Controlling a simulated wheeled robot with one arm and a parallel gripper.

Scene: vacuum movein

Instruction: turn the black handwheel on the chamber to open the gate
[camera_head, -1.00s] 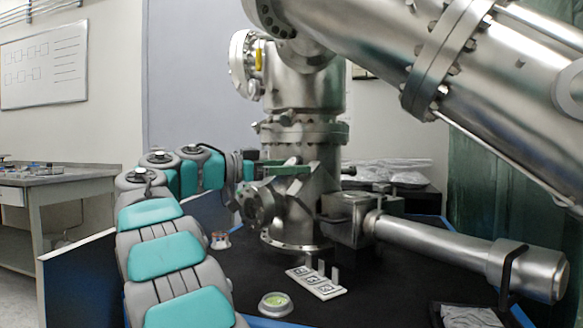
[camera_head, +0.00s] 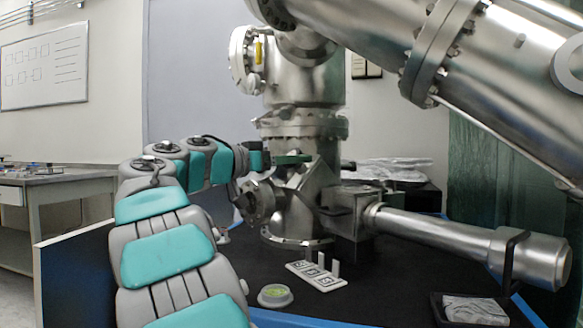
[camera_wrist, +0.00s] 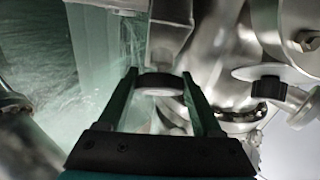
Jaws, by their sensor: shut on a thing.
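The chamber (camera_head: 305,85) is a tall shiny metal column with flanges and side ports, standing on the black table. My gripper (camera_head: 300,158) reaches from the left to the front of the chamber at mid height. In the wrist view, my gripper's two green fingers (camera_wrist: 160,76) close on a black-rimmed round part with a pale face, which looks like the handwheel (camera_wrist: 160,81). Only part of its rim shows between the fingertips. In the head view I cannot make out the handwheel at my gripper. The gate's state cannot be told.
A long metal tube (camera_head: 440,232) sticks out to the right, and a thick pipe (camera_head: 480,70) slants overhead. A white marker plate (camera_head: 316,275), a small round dish (camera_head: 275,296) and a black tray (camera_head: 436,305) are on the table. Another black knob (camera_wrist: 269,88) shows in the wrist view.

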